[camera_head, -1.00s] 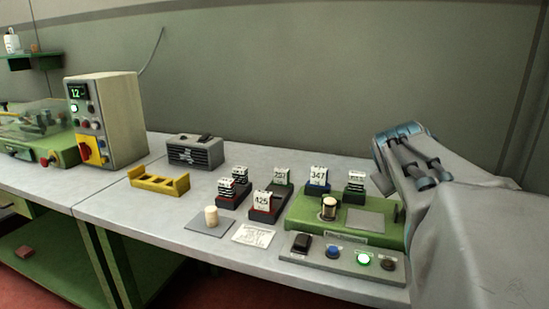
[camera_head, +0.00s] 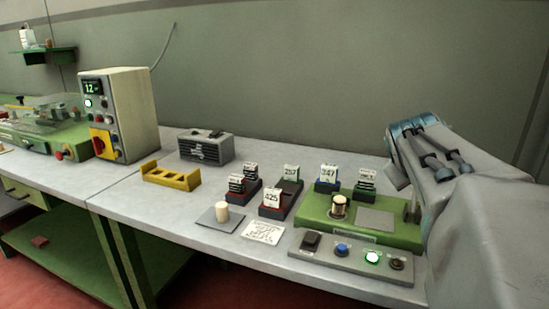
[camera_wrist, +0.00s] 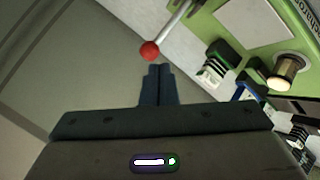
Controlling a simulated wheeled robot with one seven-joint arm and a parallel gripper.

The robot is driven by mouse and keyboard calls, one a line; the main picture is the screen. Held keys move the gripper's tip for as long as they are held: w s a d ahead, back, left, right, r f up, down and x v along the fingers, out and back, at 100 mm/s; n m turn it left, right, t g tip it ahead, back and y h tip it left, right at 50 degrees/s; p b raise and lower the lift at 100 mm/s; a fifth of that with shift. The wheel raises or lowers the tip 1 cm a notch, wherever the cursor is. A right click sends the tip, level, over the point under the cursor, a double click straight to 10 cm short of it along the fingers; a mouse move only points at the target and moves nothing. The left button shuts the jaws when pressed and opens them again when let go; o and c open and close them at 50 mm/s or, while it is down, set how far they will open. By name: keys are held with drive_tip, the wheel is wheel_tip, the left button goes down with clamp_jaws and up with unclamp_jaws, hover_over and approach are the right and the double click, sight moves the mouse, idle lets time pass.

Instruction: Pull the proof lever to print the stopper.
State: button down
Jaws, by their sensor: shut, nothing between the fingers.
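The proof lever is a metal rod with a red ball knob (camera_wrist: 149,50) in the wrist view. It rises beside the green press (camera_wrist: 228,22). My gripper (camera_wrist: 158,68) has its dark fingers together, with the tips just by the knob; I cannot tell whether they touch it. In the head view the green press (camera_head: 318,228) stands at the right of the bench, and my arm covers its right end and my gripper. A stopper with a metallic band (camera_head: 339,206) stands upright on the press; it also shows in the wrist view (camera_wrist: 284,74).
Several dark blocks with number cards, such as 425 (camera_head: 271,200), stand left of the press. A pale cork (camera_head: 222,211) stands on a grey pad. A button panel (camera_head: 330,259) with a lit green button lies in front. A yellow rack (camera_head: 171,176) is further left.

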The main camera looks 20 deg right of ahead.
drive_tip(key=w+a+r+p, duration=0.1)
drive_tip(key=w+r, duration=0.4)
drive_tip(key=r, duration=0.5)
drive_tip(key=shift+a+r+p, duration=0.2)
drive_tip(key=shift+a+p, duration=0.05)
drive_tip(key=shift+p, duration=0.45)
